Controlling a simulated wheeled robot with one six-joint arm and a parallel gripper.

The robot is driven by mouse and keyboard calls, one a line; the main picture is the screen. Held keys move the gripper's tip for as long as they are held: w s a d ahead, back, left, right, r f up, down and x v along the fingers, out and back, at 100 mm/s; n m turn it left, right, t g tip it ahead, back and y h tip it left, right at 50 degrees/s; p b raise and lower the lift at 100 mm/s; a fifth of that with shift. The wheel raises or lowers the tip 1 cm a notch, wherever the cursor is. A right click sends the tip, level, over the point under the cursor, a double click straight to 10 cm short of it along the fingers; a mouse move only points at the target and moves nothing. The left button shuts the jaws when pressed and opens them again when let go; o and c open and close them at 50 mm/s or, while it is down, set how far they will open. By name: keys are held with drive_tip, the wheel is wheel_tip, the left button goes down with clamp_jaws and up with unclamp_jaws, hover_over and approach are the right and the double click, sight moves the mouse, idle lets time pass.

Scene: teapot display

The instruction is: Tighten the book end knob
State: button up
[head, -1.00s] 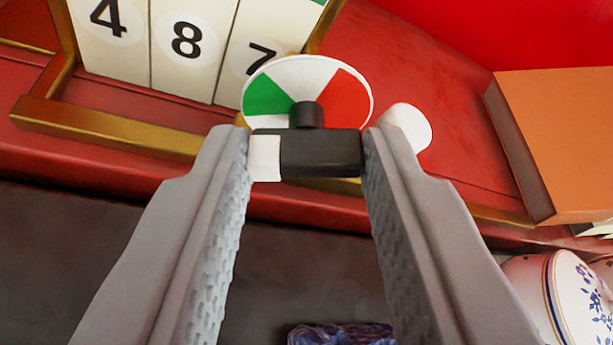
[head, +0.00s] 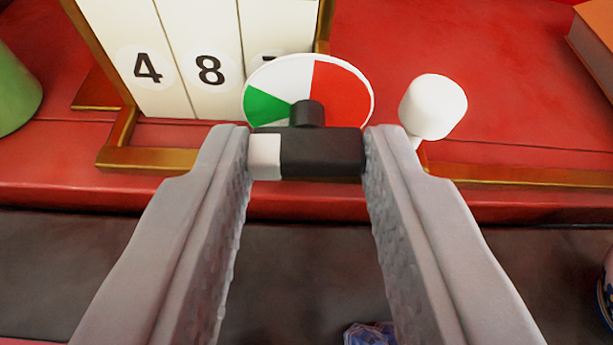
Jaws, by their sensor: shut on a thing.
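My gripper (head: 307,155) is shut on the black knob (head: 325,153), a bar with a white left end (head: 265,156). A fingertip presses each end of the bar, which lies level across the picture. A short black stem joins it to a round dial (head: 342,90) with white, green and red sectors. The dial stands behind the knob, in front of a gold-framed book end (head: 150,160) holding white books or panels (head: 208,60) numbered 4 and 8. A third number is mostly hidden by the dial.
A white rounded peg (head: 433,106) stands close to the right fingertip. A green object (head: 14,88) is at the far left and an orange block (head: 595,40) at the top right. The red shelf (head: 510,110) is clear between peg and block. A purple-blue object (head: 369,335) lies low down.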

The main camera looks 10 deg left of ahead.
idle(0.6)
drive_tip(key=o, duration=1)
drive_tip(key=v, duration=1.7)
drive_tip(key=shift+s+d+r, duration=0.1)
drive_tip(key=shift+s+r, duration=0.05)
drive_tip(key=shift+r, duration=0.1)
drive_tip(key=s+a+r+m+t+h, duration=0.2)
drive_tip(key=s+r+t+h, duration=0.15)
drive_tip(key=s+r, duration=1)
drive_tip(key=s, duration=0.7)
drive_tip(key=s+a+f+m, duration=0.1)
drive_tip(key=s, duration=0.6)
drive_tip(key=s+a+f+m+t, duration=0.1)
drive_tip(key=s, duration=0.6)
drive_tip(key=shift+s+a+f, duration=0.15)
drive_tip(key=shift+s+a, duration=0.1)
drive_tip(key=shift+s, duration=0.15)
